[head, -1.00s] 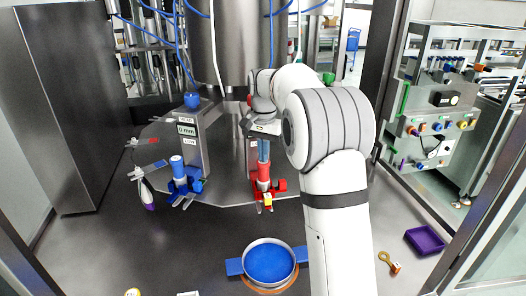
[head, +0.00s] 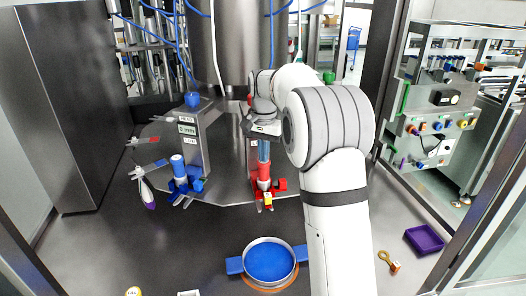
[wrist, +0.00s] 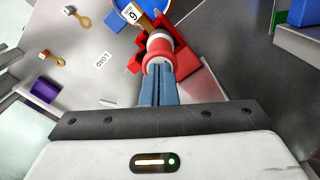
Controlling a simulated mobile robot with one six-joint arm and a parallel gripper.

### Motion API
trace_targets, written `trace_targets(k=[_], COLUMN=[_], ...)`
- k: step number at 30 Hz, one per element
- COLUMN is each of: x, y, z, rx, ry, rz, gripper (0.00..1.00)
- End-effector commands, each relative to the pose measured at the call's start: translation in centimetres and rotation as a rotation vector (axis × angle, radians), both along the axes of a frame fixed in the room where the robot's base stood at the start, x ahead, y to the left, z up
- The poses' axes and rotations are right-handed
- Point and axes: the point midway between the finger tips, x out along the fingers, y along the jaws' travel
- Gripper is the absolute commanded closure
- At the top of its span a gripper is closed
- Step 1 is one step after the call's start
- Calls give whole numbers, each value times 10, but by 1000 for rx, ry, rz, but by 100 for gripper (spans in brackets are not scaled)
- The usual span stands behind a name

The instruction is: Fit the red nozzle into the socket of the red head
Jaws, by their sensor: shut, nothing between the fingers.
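The red nozzle (head: 263,171) stands upright at the red head (head: 279,185) on the front right of the round machine. A pale band shows below its red top; its lower end is hidden, so I cannot tell how deep it sits. In the wrist view the nozzle (wrist: 159,48) is within the red bracket of the red head (wrist: 188,60). My gripper (head: 263,158) points down right above the nozzle, its blue-grey fingers together and empty. In the wrist view the fingertips (wrist: 157,76) end at the nozzle's top; I cannot tell whether they touch it.
A blue head (head: 180,186) with a blue and white nozzle stands to the left. A blue round dish (head: 268,262) lies in front. A purple tray (head: 425,240) and a gold key-like part (head: 384,257) lie at the right. The table's left front is mostly clear.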

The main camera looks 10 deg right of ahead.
Motion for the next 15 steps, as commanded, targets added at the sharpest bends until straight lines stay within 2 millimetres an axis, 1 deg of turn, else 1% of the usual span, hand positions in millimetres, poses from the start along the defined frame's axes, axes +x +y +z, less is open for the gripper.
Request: trace_targets(k=[1, 3, 6, 11, 14, 15], x=[0, 0, 0, 1, 1, 1], y=[0, 0, 0, 0, 0, -1], z=[8, 16, 24, 28, 40, 47], rx=[0, 0, 0, 0, -1, 0], ry=[3, 1, 0, -4, -6, -6], rz=[0, 0, 0, -1, -1, -1], gripper=[100, 100, 100, 100, 100, 100])
